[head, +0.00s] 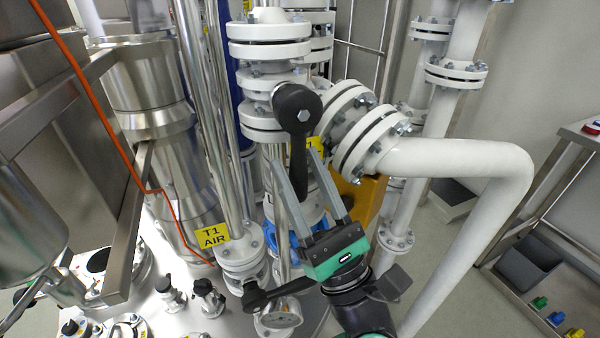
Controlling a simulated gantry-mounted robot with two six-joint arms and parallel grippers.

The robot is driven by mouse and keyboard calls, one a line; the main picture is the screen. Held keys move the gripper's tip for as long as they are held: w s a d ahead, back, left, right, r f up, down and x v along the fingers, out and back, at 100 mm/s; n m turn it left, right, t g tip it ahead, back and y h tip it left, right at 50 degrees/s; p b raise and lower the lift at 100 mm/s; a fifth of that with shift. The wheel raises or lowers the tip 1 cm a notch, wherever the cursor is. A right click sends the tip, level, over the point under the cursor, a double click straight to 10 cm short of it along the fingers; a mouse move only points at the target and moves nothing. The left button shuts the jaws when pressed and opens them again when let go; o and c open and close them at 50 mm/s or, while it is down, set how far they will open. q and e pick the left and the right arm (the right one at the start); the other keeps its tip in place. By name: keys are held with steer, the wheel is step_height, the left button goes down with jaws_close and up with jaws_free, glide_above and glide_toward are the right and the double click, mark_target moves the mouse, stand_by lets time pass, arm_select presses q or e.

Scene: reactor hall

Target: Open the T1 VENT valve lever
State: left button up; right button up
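A black valve lever (298,108) with a round hub sits on the white flanged pipe in the middle, its handle hanging straight down. A yellow label (316,144) behind it is mostly hidden, so I cannot read it. A second black lever (279,292) lies near the yellow "T1 AIR" label (212,236), lower down.
A thick white pipe (460,158) bends down to the right of my gripper. Steel tubes (205,110) and a steel vessel (150,110) stand to the left, with an orange cable (100,105). A cart with a grey bin (528,265) is at right.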

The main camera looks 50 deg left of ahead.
stand_by(0.3)
arm_select(q)
steer(key=v, duration=1.1)
steer(key=shift+d+f+p, duration=0.15)
steer(key=shift+f+p, duration=0.1)
steer(key=shift+p, duration=0.15)
